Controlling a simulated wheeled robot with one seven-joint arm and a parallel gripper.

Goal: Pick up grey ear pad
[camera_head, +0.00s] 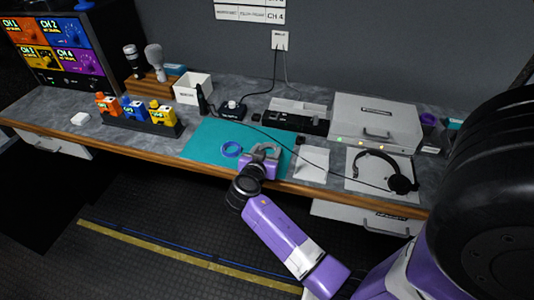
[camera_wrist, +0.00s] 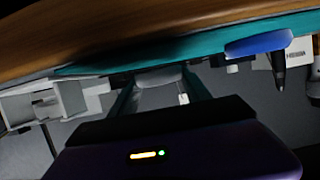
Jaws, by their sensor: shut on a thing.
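My gripper (camera_head: 265,151) is low over the teal mat (camera_head: 213,136), near its front right part. In the wrist view, my gripper (camera_wrist: 161,84) is shut on the grey ear pad (camera_wrist: 160,76), a pale grey piece between the two fingers. In the head view the pad is hard to tell apart from the grey fingers. I cannot tell whether it still touches the mat. A blue ring-shaped pad (camera_head: 232,149) lies on the mat just left of my gripper; it also shows in the wrist view (camera_wrist: 258,44).
Black headphones (camera_head: 382,171) lie on a white sheet at right. A white packet (camera_head: 312,163) lies right of the mat. A grey box unit (camera_head: 375,122) stands behind. Orange, blue and yellow packs stand in a black rack (camera_head: 142,125) at left. A cable crosses the mat.

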